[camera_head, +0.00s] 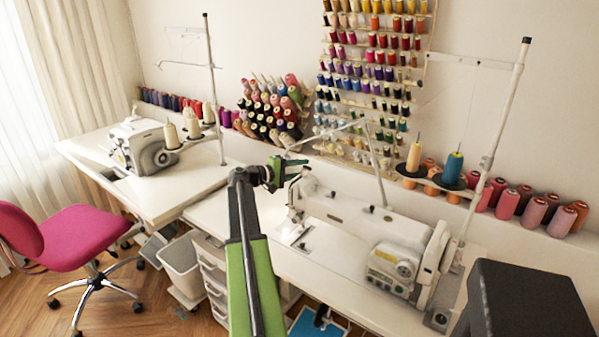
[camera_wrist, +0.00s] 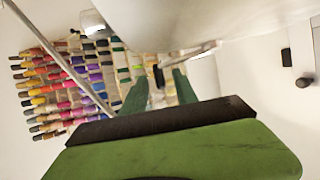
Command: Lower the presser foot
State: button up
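The white sewing machine (camera_head: 345,215) stands on the right-hand table, its needle end toward my arm. Its presser foot is too small to make out in the head view. My gripper (camera_head: 297,171) is at the upper part of that needle end. In the wrist view my gripper (camera_wrist: 160,86) has its two green fingers apart with a gap between them. A thin metal lever (camera_wrist: 190,54) with a dark tip runs from the white machine body to the gap between the fingertips. I cannot tell whether a finger touches it.
A thin metal thread-stand arm (camera_head: 375,165) rises behind the machine. A spool rack (camera_head: 370,80) hangs on the wall. A second sewing machine (camera_head: 150,143) is on the left table. A pink chair (camera_head: 80,240) and a bin (camera_head: 182,265) stand on the floor.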

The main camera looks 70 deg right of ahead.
grip_shut()
dwell(1.4)
